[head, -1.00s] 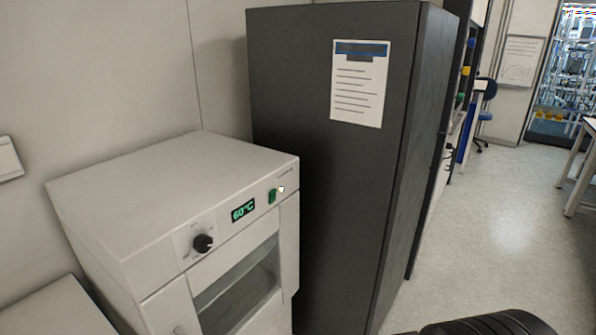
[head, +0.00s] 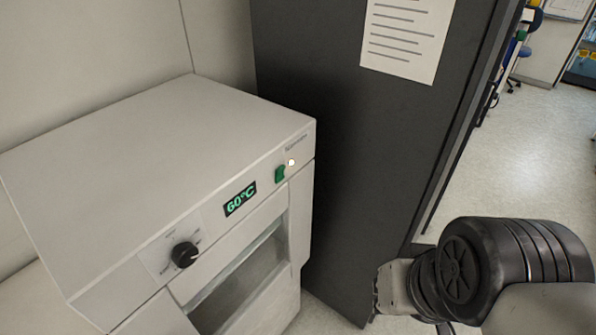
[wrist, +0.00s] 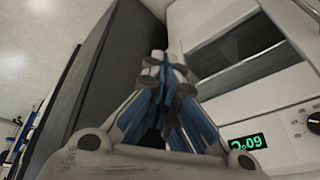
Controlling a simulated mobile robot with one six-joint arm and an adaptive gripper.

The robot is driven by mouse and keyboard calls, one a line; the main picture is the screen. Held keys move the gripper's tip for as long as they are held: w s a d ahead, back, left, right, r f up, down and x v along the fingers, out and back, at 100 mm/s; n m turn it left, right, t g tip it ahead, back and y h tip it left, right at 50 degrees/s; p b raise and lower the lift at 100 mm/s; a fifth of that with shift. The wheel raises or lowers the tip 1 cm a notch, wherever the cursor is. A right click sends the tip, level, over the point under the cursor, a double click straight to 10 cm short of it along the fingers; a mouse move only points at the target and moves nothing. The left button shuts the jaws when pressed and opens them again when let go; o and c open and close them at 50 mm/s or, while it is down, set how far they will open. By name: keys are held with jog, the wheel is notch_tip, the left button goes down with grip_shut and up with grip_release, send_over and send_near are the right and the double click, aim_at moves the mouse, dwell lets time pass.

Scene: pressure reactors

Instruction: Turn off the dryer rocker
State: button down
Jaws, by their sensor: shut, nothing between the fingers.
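The dryer is a white box (head: 165,150) at the left of the head view. Its green rocker (head: 280,174) sits at the right end of the front panel, with a small bright light just above it. A green 60°C display (head: 240,198) and a black knob (head: 184,254) are to its left. In the wrist view my gripper (wrist: 163,60) is shut and empty, in front of the dryer's front side. The display shows upside down there (wrist: 247,142); the rocker is not visible in that view. In the head view my arm is right of the dryer, apart from the rocker.
A tall dark cabinet (head: 330,130) with a paper sheet (head: 408,38) stands close beside the dryer on the right. A white wall is behind the dryer. Open floor (head: 520,160) lies to the right of the cabinet.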

jog(key=w+a+r+m+g+y+p, duration=0.1)
jog(key=w+a+r+m+y+p, duration=0.55)
jog(key=m+p, duration=0.4)
jog(key=w+d+m+t+y+p, duration=0.1)
jog(key=w+d+m+t+p, duration=0.2)
jog(key=w+m, duration=0.8)
jog(key=m+p, duration=0.2)
jog(key=m, duration=0.1)
jog(key=shift+w+d+f, duration=0.15)
jog(key=shift+w+f, duration=0.15)
jog(key=shift+f, duration=0.1)
jog(key=b, duration=0.3)
send_near(281, 181)
jog(key=x, duration=0.4)
jog(key=shift+w+f, duration=0.15)
jog(key=shift+f, duration=0.15)
